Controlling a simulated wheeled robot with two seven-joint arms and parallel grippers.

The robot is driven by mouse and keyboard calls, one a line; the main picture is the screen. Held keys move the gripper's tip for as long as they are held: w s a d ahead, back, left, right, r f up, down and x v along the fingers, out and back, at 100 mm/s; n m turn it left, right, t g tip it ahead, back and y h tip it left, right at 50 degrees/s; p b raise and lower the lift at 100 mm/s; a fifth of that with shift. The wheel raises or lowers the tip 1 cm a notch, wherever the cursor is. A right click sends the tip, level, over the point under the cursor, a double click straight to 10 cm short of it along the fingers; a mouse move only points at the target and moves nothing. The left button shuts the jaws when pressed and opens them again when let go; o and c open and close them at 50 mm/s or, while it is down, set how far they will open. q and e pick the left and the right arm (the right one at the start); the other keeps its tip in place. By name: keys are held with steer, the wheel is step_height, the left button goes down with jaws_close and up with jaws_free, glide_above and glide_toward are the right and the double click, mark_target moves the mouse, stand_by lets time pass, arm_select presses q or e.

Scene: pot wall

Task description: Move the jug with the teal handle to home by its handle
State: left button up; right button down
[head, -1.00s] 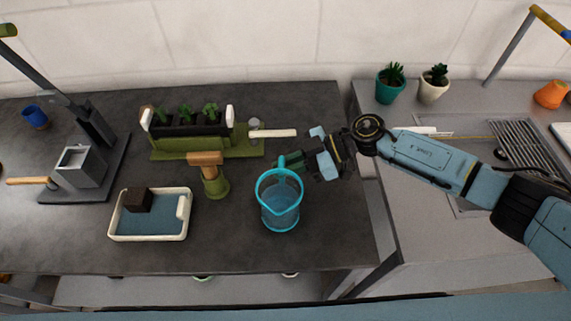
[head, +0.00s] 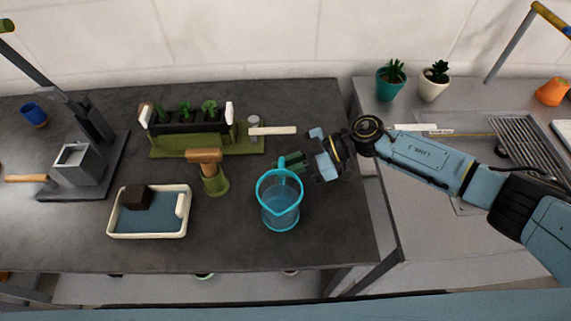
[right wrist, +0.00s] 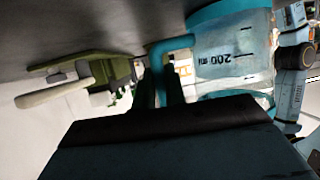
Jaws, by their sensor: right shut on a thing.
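The jug (head: 281,212) is clear with a teal rim and a teal handle (head: 283,165), and it stands upright on the dark counter, right of the middle. My right gripper (head: 290,162) reaches in from the right and is shut on the handle at the jug's far side. In the right wrist view the fingers (right wrist: 160,82) close on the teal handle (right wrist: 172,44), beside the jug wall (right wrist: 232,58) with its 200 ml mark. From these views I cannot tell whether the jug's base touches the counter. No marked home spot can be made out. My left gripper is not in view.
A green planter rack (head: 200,142) with a pale handle stands behind. A green wooden-topped tool (head: 214,180) and a white-rimmed tray (head: 148,237) are to the left. A gap separates the dark counter (head: 330,245) from the sink counter (head: 425,235). Counter between tray and jug is clear.

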stand_by(0.3)
steer(key=c, duration=1.4)
jaws_free()
steer(key=shift+o, duration=0.2)
steer(key=shift+f, duration=0.15)
steer(key=shift+p+v, duration=0.75)
steer(key=shift+v, duration=0.75)
steer(key=shift+p+v, duration=0.95)
steer(key=shift+v, duration=1.6)
